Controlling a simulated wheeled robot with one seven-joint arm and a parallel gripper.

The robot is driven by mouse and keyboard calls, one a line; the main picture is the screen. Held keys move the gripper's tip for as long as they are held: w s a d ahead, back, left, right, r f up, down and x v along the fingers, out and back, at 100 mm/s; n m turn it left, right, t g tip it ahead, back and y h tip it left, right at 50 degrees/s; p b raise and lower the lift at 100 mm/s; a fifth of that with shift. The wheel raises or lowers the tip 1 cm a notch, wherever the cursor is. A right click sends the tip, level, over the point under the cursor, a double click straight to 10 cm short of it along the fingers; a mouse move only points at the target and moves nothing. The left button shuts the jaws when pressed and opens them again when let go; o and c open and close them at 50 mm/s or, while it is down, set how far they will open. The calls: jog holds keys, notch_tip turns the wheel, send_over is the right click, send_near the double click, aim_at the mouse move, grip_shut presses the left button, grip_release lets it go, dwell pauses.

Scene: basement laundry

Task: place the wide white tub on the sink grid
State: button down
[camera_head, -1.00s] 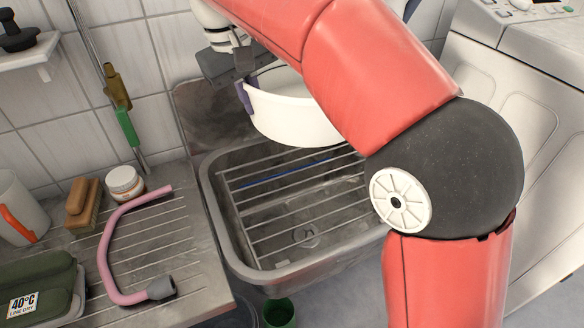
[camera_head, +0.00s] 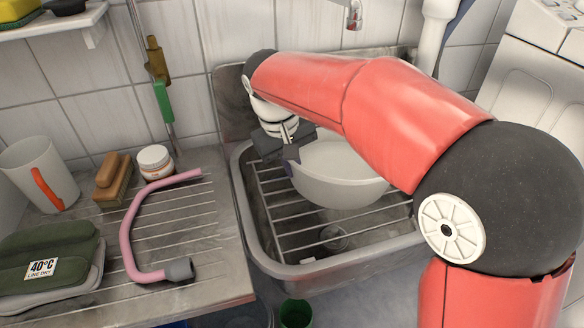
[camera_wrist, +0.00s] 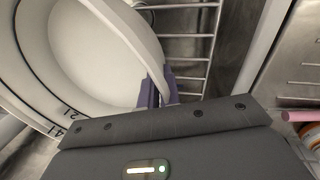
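The wide white tub (camera_head: 340,188) is over the sink grid (camera_head: 290,217), toward the back of the basin. My gripper (camera_head: 291,157) is at the tub's left rim, its purple fingers on the wall. In the wrist view my gripper (camera_wrist: 160,92) is closed across the rim of the tub (camera_wrist: 100,45), which has dark markings on its inside. Grid bars (camera_wrist: 207,60) show beside it. The tub looks close to level and low over the grid. I cannot tell whether its base touches the bars. My forearm hides the tub's back right part.
The metal sink (camera_head: 252,235) surrounds the grid. On the left drainboard (camera_head: 205,240) are a pink hose (camera_head: 127,235), a white jar (camera_head: 154,160), a brush (camera_head: 112,180), a mug (camera_head: 42,172) and a green bundle (camera_head: 45,255). A tap (camera_head: 354,14) is above.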

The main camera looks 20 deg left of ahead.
jog(key=shift+f, duration=0.25)
jog(key=c, duration=2.1)
grip_release()
jog(key=shift+f, duration=0.2)
jog(key=o, duration=0.5)
jog(key=shift+r, duration=0.1)
jog(key=r+p, duration=0.1)
jog(key=r, duration=0.3)
jog(key=s+a+r, duration=0.1)
jog(key=r, duration=0.3)
jog(key=r+p, duration=0.1)
jog(key=r, duration=0.3)
jog(key=shift+s+a+p, duration=0.3)
